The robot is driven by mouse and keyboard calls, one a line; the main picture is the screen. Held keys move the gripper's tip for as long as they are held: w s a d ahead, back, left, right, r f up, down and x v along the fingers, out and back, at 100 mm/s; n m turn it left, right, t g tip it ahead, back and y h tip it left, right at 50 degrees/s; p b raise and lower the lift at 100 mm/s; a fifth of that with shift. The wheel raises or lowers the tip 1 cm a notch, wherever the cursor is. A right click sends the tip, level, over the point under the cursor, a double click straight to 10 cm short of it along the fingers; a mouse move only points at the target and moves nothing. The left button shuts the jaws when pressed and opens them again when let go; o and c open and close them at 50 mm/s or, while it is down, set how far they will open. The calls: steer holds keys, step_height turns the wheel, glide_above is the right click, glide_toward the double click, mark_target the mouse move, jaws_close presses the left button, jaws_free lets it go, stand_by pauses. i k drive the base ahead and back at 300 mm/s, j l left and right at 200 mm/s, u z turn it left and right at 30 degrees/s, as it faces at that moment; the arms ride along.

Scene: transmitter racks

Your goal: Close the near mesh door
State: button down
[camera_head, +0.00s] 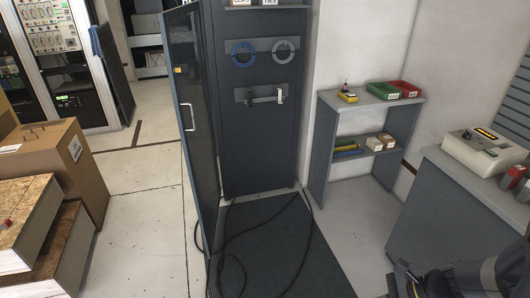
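The near mesh door (197,130) is a tall dark panel in a blue-grey frame. It stands swung open, seen nearly edge-on, left of the dark rack bay (262,130). Its pale vertical handle (188,117) is on the side facing left, with a small yellow tag above it. The door's lower end reaches down toward the dark floor mat.
A black cable (262,232) loops over the dark mat (290,245) by the door. Cardboard boxes (52,160) and crates stand at left. Another mesh door (113,72) is farther back. A grey shelf (319,150) and bench (445,215) stand at right. The floor left of the door is clear.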

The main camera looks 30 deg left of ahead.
mark_target(165, 18)
steer(key=i+j+u, duration=0.35)
steer(key=i+u, duration=0.15)
steer(key=i, duration=0.3)
steer(key=i+u, duration=0.45)
steer(key=i, duration=0.35)
steer(key=i+j+z, duration=0.15)
steer(key=j, duration=0.35)
steer(key=i+j+z, duration=0.15)
steer(key=j, duration=0.35)
steer(key=i+j+z, duration=0.15)
steer(key=j, duration=0.35)
steer(key=i+j+z, duration=0.1)
steer(key=j, duration=0.4)
